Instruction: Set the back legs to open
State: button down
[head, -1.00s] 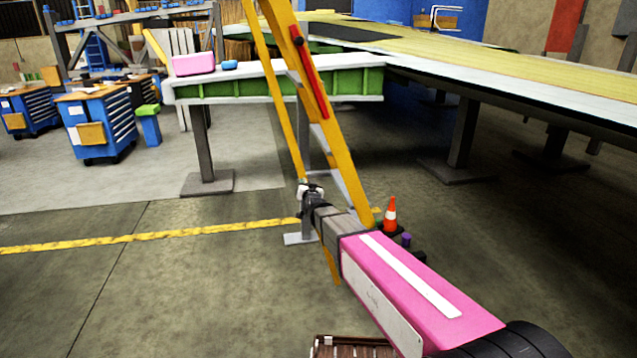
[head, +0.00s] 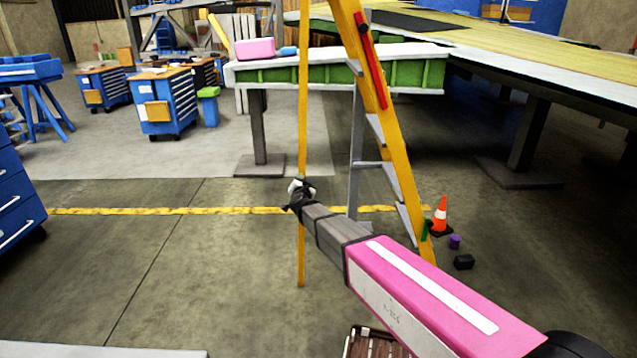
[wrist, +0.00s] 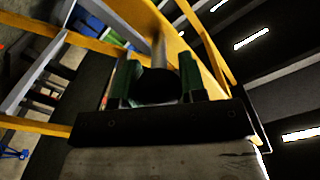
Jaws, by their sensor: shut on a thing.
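A yellow stepladder (head: 385,120) stands in the middle of the head view. Its stepped front section leans to the right, with a red strip (head: 369,60) near the top. The yellow back leg (head: 303,110) stands nearly vertical to the left, with a wide gap between the two at the floor. My gripper (head: 299,190) is shut on the back leg, below its middle. In the wrist view, my gripper's green-sided fingers (wrist: 157,78) stand either side of a dark, rounded shape, with yellow bars beyond. The exact contact is hidden in shadow.
An orange cone (head: 440,216), a purple can (head: 455,241) and a black block (head: 464,262) sit right of the ladder's foot. A green-sided bench (head: 290,76) and a long wing (head: 520,70) stand behind. Blue cabinets (head: 168,110) are at left.

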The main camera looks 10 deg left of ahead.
jog(key=shift+s+a+r, duration=0.1)
jog(key=shift+a, duration=0.55)
jog(key=shift+s+a+r, duration=0.1)
jog(key=shift+a, duration=0.55)
jog(key=c, duration=1.8)
grip_release()
jog(key=shift+a, duration=0.1)
jog(key=shift+c, duration=0.2)
jog(key=o, duration=1.1)
jog(key=shift+s+a+f, duration=0.1)
jog(key=shift+s+a, duration=0.05)
jog(key=shift+o, duration=0.2)
jog(key=shift+d, duration=0.4)
jog(key=v, duration=1)
jog(key=shift+s, duration=0.4)
